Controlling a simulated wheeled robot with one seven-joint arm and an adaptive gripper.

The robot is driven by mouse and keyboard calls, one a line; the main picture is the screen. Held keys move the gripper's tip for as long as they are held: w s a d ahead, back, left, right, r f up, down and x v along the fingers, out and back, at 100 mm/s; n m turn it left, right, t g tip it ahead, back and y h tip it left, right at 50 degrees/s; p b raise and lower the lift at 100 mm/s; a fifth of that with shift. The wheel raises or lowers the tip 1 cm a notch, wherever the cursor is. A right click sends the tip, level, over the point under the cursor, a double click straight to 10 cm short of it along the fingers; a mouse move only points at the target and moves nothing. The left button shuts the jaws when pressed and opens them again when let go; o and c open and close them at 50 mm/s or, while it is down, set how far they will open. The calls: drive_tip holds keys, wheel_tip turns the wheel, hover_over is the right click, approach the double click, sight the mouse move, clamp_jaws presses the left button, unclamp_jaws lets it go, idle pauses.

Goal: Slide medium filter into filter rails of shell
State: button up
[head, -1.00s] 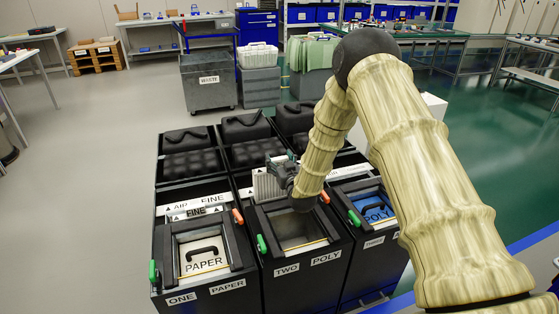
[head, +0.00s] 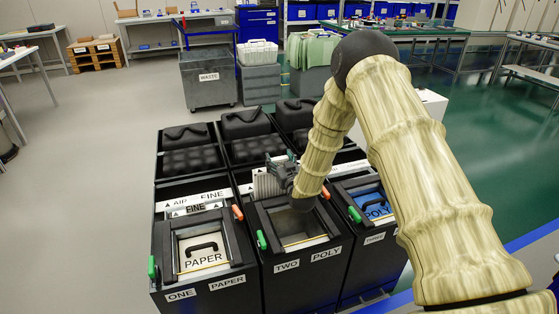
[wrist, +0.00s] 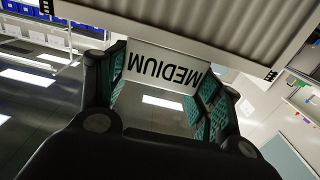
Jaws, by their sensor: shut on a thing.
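My gripper (head: 284,168) is above the middle cabinet, the one marked TWO and POLY. In the wrist view my gripper (wrist: 160,92) is shut on the tab of the medium filter (wrist: 162,66), whose label reads MEDIUM upside down. The filter's pale pleated body (wrist: 215,22) spans the top of the wrist view. In the head view the filter (head: 266,184) is a pale ribbed panel left of my gripper, over the rear of the middle shell (head: 262,218). My gripper and arm partly hide it. I cannot tell whether it touches the rails.
Left cabinet ONE (head: 202,262) has a FINE filter (head: 196,209) in its slot and a PAPER bin in front. Black foam-lined lids stand open behind. Orange and green handles stick out at the cabinet sides.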

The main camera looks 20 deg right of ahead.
wheel_tip(320, 180, down, 8)
drive_tip(key=b, duration=0.4)
idle(3.4)
drive_tip(key=o, duration=1.5)
drive_tip(key=shift+o, duration=0.2)
drive_tip(key=s, duration=1.2)
drive_tip(key=shift+d, duration=0.2)
drive_tip(key=shift+r, duration=0.15)
